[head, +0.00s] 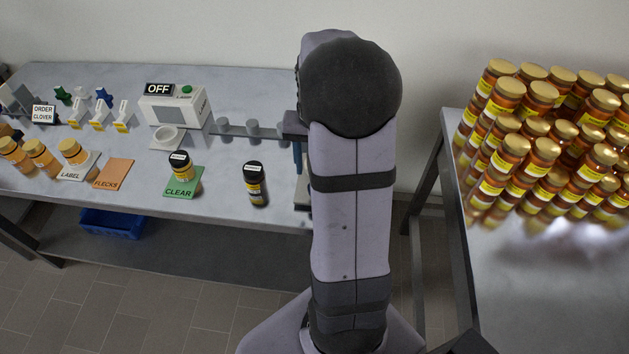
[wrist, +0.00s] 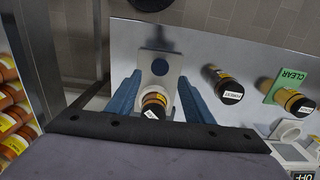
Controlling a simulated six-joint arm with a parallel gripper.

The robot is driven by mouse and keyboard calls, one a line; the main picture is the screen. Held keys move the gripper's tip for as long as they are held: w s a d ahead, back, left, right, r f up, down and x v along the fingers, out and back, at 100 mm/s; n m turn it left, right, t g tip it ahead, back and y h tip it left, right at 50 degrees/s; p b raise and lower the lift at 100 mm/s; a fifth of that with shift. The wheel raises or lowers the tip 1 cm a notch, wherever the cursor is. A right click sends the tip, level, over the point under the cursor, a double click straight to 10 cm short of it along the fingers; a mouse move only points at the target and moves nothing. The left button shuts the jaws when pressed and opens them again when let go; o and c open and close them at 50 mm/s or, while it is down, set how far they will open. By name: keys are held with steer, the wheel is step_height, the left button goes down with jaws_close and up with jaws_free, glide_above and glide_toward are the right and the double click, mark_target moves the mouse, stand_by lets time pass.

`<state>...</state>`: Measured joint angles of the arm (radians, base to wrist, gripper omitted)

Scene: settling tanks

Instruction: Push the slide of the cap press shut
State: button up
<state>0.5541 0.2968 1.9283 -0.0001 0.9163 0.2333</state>
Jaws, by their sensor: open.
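In the wrist view, a pale plate with a dark round spot (wrist: 160,67), which looks like part of the cap press, lies between and beyond the fingers of my gripper (wrist: 158,80). A jar with a labelled dark lid (wrist: 153,106) stands at its near end, between the two blue fingers. The fingers are apart, with a gap visible on each side of the jar. I cannot tell which part is the slide or how far it is out. In the head view my arm hides most of the press, and only a blue finger of my gripper (head: 297,158) shows.
A machine showing OFF (head: 172,106) stands behind. Many gold-lidded jars (head: 545,140) crowd the right table, across a gap.

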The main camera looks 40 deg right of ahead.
steer(key=shift+f+p, duration=0.8)
steer(key=shift+f, duration=2.7)
steer(key=shift+c, duration=0.6)
jaws_close()
steer(key=shift+w+d, duration=1.4)
steer(key=shift+o, duration=0.6)
jaws_free()
